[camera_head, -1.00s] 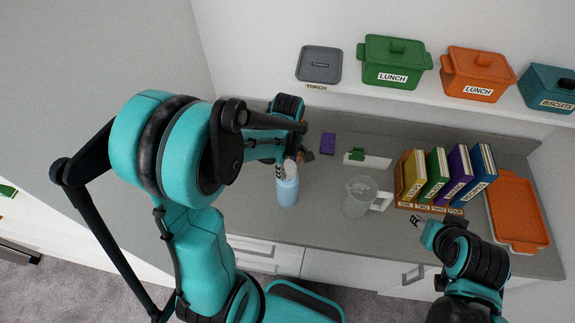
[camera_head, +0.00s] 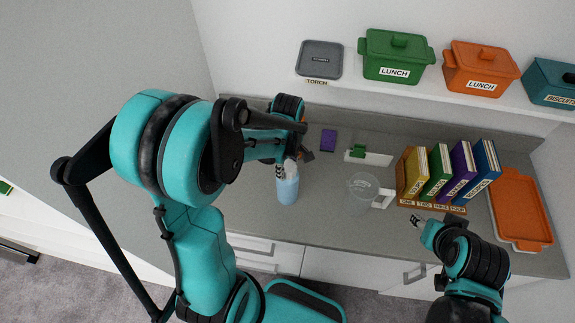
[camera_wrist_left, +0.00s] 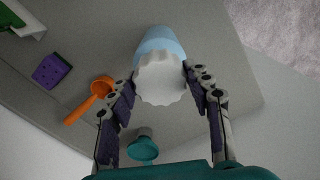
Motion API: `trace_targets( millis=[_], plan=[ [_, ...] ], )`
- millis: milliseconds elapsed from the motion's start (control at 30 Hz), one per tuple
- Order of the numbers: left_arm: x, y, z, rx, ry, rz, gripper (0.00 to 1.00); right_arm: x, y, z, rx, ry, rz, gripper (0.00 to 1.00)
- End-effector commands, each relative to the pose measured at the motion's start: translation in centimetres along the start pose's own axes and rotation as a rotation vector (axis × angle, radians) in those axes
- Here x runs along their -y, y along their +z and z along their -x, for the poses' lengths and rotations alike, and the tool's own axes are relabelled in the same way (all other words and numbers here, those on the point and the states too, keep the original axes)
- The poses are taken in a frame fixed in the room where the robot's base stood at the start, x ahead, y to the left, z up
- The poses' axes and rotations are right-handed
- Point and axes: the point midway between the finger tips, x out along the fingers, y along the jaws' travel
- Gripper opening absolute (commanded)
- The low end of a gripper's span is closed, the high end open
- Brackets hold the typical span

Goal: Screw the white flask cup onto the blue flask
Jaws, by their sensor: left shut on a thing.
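The blue flask (camera_head: 287,189) stands upright on the grey worktop, left of a clear jug. The white flask cup (camera_wrist_left: 160,82) is at the flask's top, with its wavy rim facing the left wrist camera. The light blue flask body (camera_wrist_left: 158,42) shows just beyond it in that view. My left gripper (camera_wrist_left: 161,86) is shut on the white cup, with one finger on each side. In the head view, my left gripper (camera_head: 290,160) partly hides the cup. I cannot tell how far the cup is seated. My right gripper (camera_head: 416,222) is by the counter's front edge, apart from the flask.
The clear jug (camera_head: 362,188) stands right of the flask. Behind are a purple sponge (camera_head: 328,140) and a green item (camera_head: 357,151) on a white board. Books (camera_head: 437,178) and an orange tray (camera_head: 521,208) are at the right. An orange scoop (camera_wrist_left: 90,100) lies near the left gripper.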

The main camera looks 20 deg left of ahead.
Motion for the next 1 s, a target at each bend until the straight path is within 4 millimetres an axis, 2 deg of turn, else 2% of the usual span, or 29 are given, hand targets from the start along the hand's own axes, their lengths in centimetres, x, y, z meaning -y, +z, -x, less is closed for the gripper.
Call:
trace_targets(
  millis=[33, 100, 133, 400, 533, 667, 1000],
  plan=[
    [0.0, 0.0, -0.1, 0.000, 0.000, 0.000, 0.52, 0.0, 0.1, -0.1, 0.000, 0.000, 0.000, 0.43],
    [0.0, 0.0, -0.1, 0.000, 0.000, 0.000, 0.70, 0.0, 0.0, 0.0, 0.000, 0.000, 0.000, 0.43],
    [0.0, 0.0, -0.1, 0.000, 0.000, 0.000, 0.74, 0.0, 0.0, 0.0, 0.000, 0.000, 0.000, 0.43],
    [0.0, 0.0, 0.0, 0.000, 0.000, 0.000, 0.74, 0.0, 0.0, 0.0, 0.000, 0.000, 0.000, 0.43],
    [0.0, 0.0, 0.7, 0.000, 0.000, 0.000, 0.74, 0.0, 0.0, 0.0, 0.000, 0.000, 0.000, 0.43],
    [0.0, 0.0, 2.6, 0.000, 0.000, 0.000, 0.74, 0.0, 0.0, 0.0, 0.000, 0.000, 0.000, 0.43],
    [0.0, 0.0, 9.6, 0.000, 0.000, 0.000, 0.74, 0.0, 0.0, 0.0, 0.000, 0.000, 0.000, 0.43]
  ],
)
